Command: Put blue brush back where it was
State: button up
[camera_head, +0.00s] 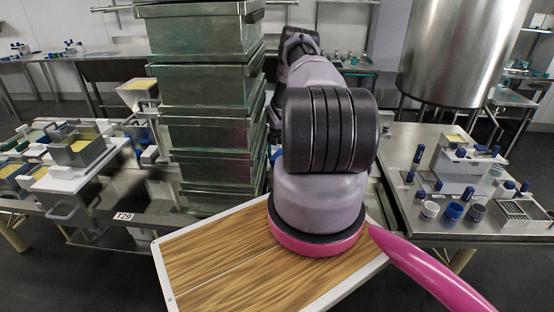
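I cannot make out a blue brush for certain. Several small blue items stand on the right steel table (402,219), but they are too small to tell apart as a brush. My arm reaches away from me through the middle of the picture, beside the metal bin stack. Its thick links hide its far end, so my gripper does not show, nor whether it holds anything.
A tall stack of metal bins (212,134) stands just left of my arm. The left table holds a white press (70,178) with a yellow-filled box. A large steel vat (455,50) stands at the back right.

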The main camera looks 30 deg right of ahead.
aim_at(277, 155)
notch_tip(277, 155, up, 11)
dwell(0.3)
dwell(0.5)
